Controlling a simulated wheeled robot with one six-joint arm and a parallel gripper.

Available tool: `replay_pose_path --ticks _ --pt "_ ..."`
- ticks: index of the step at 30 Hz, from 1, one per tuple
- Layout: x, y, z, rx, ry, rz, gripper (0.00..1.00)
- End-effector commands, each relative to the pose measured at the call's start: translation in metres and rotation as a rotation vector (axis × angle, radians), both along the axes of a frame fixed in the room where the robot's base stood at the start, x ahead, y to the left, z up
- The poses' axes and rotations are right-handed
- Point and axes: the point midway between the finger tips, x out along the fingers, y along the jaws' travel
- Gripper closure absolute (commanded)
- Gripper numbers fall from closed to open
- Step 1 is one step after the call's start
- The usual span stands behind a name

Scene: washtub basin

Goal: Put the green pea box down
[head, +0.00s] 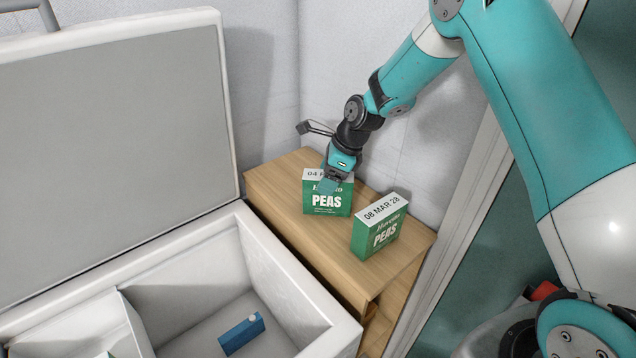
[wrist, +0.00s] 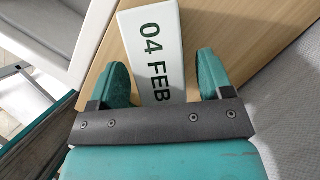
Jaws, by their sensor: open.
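Two green pea boxes with white tops stand upright on a wooden cabinet top (head: 277,190). The left pea box (head: 327,207) has a partly hidden date on top, which reads 04 FEB in the wrist view (wrist: 152,50). The right pea box (head: 378,237) reads 08 MAR 28. My gripper (head: 338,183) is at the left box. In the wrist view its two fingers (wrist: 165,82) are open, one on each side of the 04 FEB box, with a gap showing on both sides. The box's lower end is hidden behind the gripper bar.
An open chest freezer (head: 290,278) with a raised lid (head: 110,130) stands left of the cabinet. A blue carton (head: 241,334) lies inside it. Walls stand close behind the cabinet. Bare wood shows around the boxes.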

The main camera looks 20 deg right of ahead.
Motion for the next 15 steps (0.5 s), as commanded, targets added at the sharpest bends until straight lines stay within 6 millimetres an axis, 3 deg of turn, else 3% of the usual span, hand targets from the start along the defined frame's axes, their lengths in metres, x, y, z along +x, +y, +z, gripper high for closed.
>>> replay_pose_path --ticks 9,15 --pt "-0.010 -0.026 0.064 -0.001 -0.005 -0.002 0.27" --pt "-0.014 -0.034 0.088 -0.001 -0.002 -0.001 0.27"
